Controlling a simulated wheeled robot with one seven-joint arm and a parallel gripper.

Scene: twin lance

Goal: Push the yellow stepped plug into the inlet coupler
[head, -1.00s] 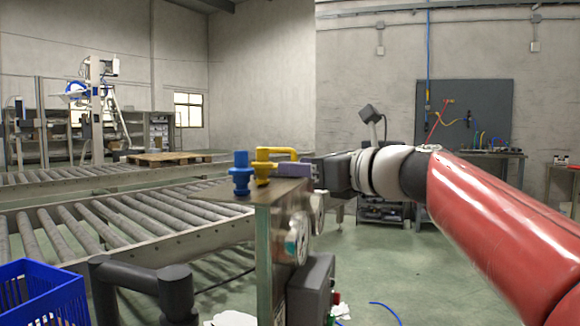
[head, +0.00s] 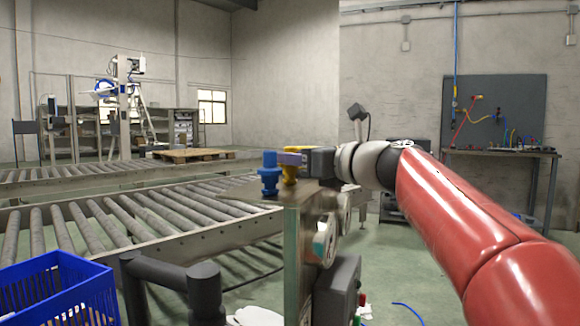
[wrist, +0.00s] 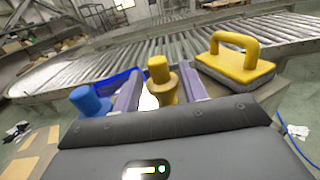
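The yellow stepped plug (wrist: 160,82) stands upright between the two purple fingers of my gripper (wrist: 158,90) in the wrist view. A gap shows between the plug and the left finger, so my gripper looks open around it. In the head view the yellow plug (head: 289,174) is partly covered by a purple finger (head: 291,159), above a small bench (head: 297,240). A blue stepped plug (wrist: 90,101) stands just left of the left finger; it also shows in the head view (head: 269,175). I cannot make out the inlet coupler for certain.
A yellow handled block (wrist: 236,58) sits right of the fingers, close to the right one. A roller conveyor (head: 130,225) runs behind the bench. A blue crate (head: 55,290) is at the lower left. A dark box and round fittings hang on the bench's right side.

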